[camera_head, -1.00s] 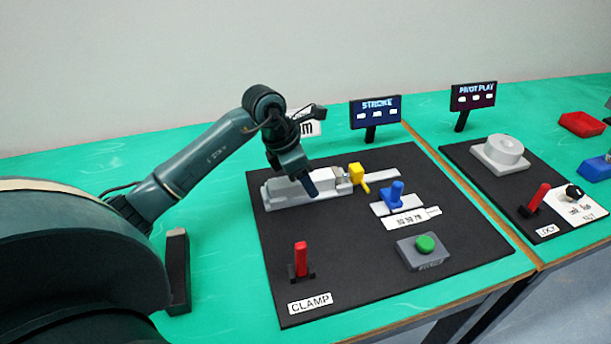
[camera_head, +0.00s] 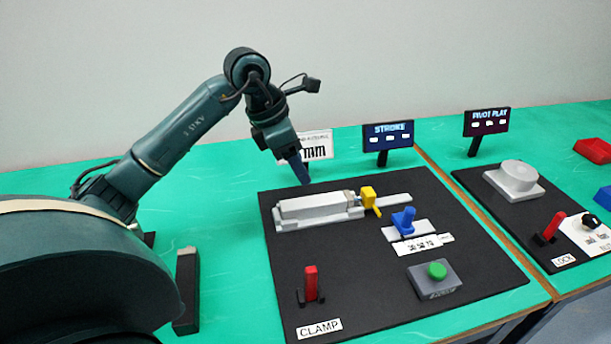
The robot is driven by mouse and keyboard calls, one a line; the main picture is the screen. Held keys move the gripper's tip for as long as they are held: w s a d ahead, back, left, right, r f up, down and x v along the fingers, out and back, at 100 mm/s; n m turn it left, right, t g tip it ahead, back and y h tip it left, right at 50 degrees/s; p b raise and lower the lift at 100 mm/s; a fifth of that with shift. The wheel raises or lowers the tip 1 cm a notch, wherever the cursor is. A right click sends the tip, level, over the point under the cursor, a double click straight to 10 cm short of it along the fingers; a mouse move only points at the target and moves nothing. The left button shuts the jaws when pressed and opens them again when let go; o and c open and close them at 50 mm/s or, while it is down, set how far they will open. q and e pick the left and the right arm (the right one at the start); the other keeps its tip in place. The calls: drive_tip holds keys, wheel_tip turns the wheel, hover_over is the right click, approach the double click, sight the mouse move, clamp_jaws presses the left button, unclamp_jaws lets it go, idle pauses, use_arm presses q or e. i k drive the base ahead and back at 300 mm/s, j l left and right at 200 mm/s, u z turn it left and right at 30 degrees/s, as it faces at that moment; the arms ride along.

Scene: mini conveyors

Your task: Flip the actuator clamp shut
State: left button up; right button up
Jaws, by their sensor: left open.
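The clamp lever is a red upright handle (camera_head: 311,284) in a black base at the front left of a black board, behind a white CLAMP label (camera_head: 319,329). The grey actuator (camera_head: 318,208) lies in its light grey fixture at the back of the board, with a yellow piece (camera_head: 370,198) at its right end. My left gripper (camera_head: 304,181) is open and points down, above and behind the actuator, apart from it and from the red lever. Its fingers are seen nearly edge-on. My right gripper is out of view.
A blue slider (camera_head: 403,219) and a green button on a grey box (camera_head: 436,287) sit on the board's right half. A STROKE display (camera_head: 388,142) and a white sign (camera_head: 318,146) stand behind. A second board with a red LOCK lever (camera_head: 552,228) lies to the right.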

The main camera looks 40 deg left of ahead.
sight(311, 272)
drive_tip(key=k+l, duration=1.2)
drive_tip(key=l, duration=0.1)
